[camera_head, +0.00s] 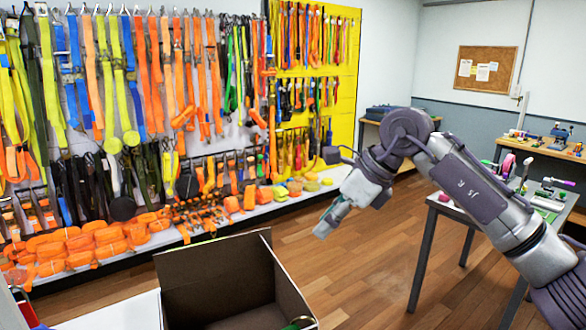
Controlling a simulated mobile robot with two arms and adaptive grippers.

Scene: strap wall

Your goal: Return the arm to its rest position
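My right arm (480,200) comes in from the right edge and reaches across the middle of the room. Its gripper (325,225) hangs in the air to the upper right of an open cardboard box, pointing down and to the left. Its fingers are seen from the side and look close together; I cannot tell whether they are open or shut. No strap shows hanging from it. My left gripper is not in view.
The open cardboard box (222,280) stands at the bottom on a white surface (110,312). A small greenish thing (300,323) shows at its lower right. Straps (115,75) hang on the left wall above orange rolls (85,245). A grey table (455,209) stands behind my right arm. Wood floor (375,265) is clear.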

